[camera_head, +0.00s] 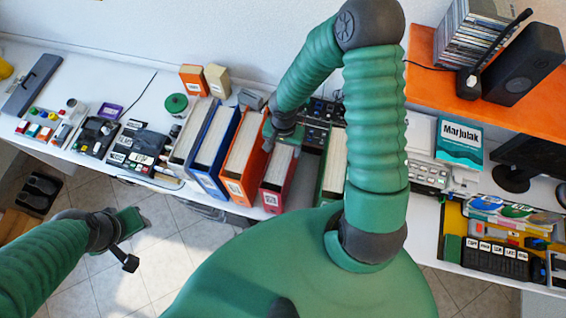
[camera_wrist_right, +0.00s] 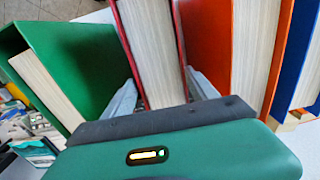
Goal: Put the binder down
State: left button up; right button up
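A dark red binder (camera_head: 279,178) stands upright in the row on the white shelf, between an orange binder (camera_head: 244,158) and a green binder (camera_head: 333,170). My right gripper (camera_head: 283,137) is over its top edge. In the right wrist view the red binder (camera_wrist_right: 152,50) is between the two grey fingers (camera_wrist_right: 160,88), with a fingertip against each side. Its lower end is out of that view, and whether it bears fully on the shelf is hard to tell. My left gripper (camera_head: 130,240) hangs over the floor at the left, away from the binders; its fingers are unclear.
A blue binder (camera_head: 215,148) and other binders stand at the left of the row. Devices and small boxes cover the white shelf (camera_head: 165,90) on the left. At the right are an orange shelf (camera_head: 430,75), a speaker (camera_head: 525,65) and a teal book (camera_head: 459,142).

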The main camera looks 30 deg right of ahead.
jog(key=shift+d, duration=0.15)
jog(key=c, duration=0.5)
jog(key=shift+a+r, duration=0.15)
jog(key=shift+a, duration=0.5)
grip_shut()
jog(key=shift+d, duration=0.1)
